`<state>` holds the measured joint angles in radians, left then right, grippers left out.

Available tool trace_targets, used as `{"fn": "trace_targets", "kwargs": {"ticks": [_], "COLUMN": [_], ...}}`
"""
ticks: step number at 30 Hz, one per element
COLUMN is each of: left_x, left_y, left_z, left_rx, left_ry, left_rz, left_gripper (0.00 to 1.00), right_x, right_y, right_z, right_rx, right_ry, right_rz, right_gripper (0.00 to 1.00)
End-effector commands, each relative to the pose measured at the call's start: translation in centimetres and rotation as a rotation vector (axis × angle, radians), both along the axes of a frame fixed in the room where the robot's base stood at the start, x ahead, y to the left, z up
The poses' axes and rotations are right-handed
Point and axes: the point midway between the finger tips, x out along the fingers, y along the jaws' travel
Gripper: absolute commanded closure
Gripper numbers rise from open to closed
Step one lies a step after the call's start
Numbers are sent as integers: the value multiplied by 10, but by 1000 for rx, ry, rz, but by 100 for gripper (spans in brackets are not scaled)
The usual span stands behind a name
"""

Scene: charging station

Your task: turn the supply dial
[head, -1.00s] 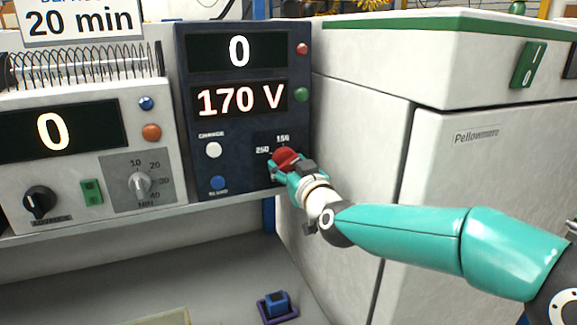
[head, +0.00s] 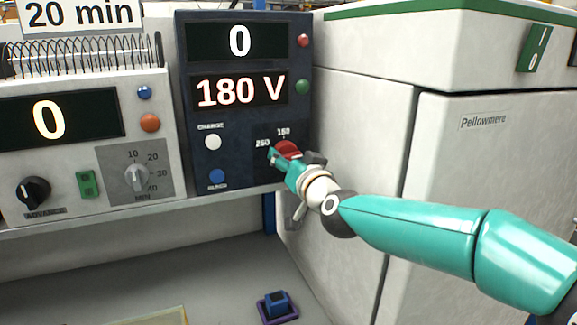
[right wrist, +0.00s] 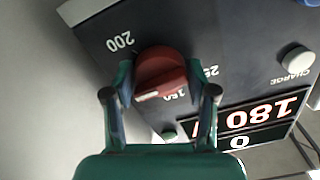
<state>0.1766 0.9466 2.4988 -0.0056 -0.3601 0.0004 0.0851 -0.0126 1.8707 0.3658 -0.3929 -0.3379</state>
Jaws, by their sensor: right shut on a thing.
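The red supply dial (head: 288,149) is on the lower right of the dark supply panel (head: 243,112). It also shows in the right wrist view (right wrist: 160,75), with a white mark on its bar and 200, 250 and 150 markings around it. The panel's lower display (head: 240,91) reads 180 V and its upper display (head: 240,41) reads 0. My right gripper (head: 284,158) is shut on the dial, its fingers on either side of the bar in the right wrist view (right wrist: 160,95). The fingers partly hide the scale in the head view. My left gripper is not in view.
A white charge button (head: 212,142) and a blue button (head: 217,176) sit left of the dial. A timer unit (head: 80,150) stands to the left. A white cabinet (head: 480,150) is close on the right. A blue block (head: 276,304) lies below.

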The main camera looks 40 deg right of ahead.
Motion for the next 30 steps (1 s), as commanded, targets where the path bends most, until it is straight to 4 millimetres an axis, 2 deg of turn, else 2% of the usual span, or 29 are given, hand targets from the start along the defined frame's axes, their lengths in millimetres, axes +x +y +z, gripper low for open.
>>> {"fn": "trace_targets", "kwargs": {"ticks": [7,20,21,25,30], "left_x": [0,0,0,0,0], "left_y": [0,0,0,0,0], "left_z": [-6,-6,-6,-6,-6], "left_rx": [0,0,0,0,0], "left_ry": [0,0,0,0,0], "left_rz": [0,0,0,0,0], "left_gripper": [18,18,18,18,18], "right_x": [0,0,0,0,0], "right_y": [0,0,0,0,0], "right_z": [0,0,0,0,0], "right_rx": [80,93,94,92,92], "right_ry": [-19,-22,-21,-22,-22], "right_rz": [0,-1,-1,-1,-1], "right_gripper": [78,78,40,18,18]}}
